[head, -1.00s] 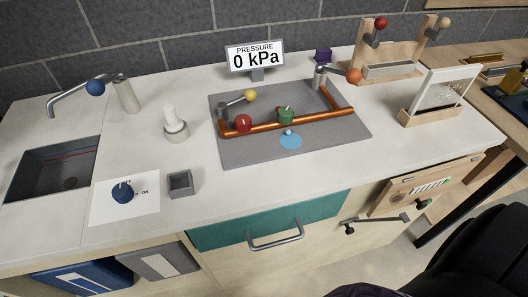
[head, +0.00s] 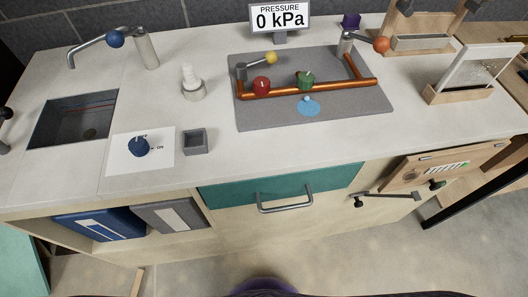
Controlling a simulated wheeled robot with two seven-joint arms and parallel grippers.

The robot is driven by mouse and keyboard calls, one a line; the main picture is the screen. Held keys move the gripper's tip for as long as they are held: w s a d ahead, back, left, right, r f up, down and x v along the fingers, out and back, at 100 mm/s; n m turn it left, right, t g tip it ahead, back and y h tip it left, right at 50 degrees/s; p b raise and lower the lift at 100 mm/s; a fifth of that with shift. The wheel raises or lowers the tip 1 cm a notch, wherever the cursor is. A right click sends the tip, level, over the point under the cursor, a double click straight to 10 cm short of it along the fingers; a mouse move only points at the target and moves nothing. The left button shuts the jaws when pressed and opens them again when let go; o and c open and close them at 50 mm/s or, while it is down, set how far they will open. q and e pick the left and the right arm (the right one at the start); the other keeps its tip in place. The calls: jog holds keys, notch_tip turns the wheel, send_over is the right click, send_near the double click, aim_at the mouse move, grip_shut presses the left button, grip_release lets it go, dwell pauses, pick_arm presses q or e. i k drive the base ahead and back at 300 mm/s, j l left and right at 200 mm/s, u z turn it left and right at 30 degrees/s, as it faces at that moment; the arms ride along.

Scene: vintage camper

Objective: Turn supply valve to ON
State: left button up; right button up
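A pressure sign (head: 281,18) reads 0 kPa at the back of the counter. In front of it, a grey panel (head: 265,118) carries copper piping (head: 330,88) with a red knob (head: 261,84) and a green knob (head: 305,80). A yellow-ball lever (head: 271,58) stands at the pipe's left end and an orange-ball lever (head: 381,45) at the back right. A blue knob (head: 139,147) sits on a white card (head: 160,139) with small lettering, "ON" at its right. No label readable here says which is the supply valve. Neither gripper is in view.
A sink (head: 75,118) with a blue-ball tap (head: 115,39) is at the left. A white bottle-like item (head: 192,84) and a small grey box (head: 196,141) stand mid-counter. A teal drawer (head: 228,191) is below. The floor in front is clear.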

aim_at(138, 146)
jog(key=k+j+u, duration=0.1)
jog(key=u, duration=0.3)
jog(key=j+u, duration=0.4)
jog(key=l, duration=0.1)
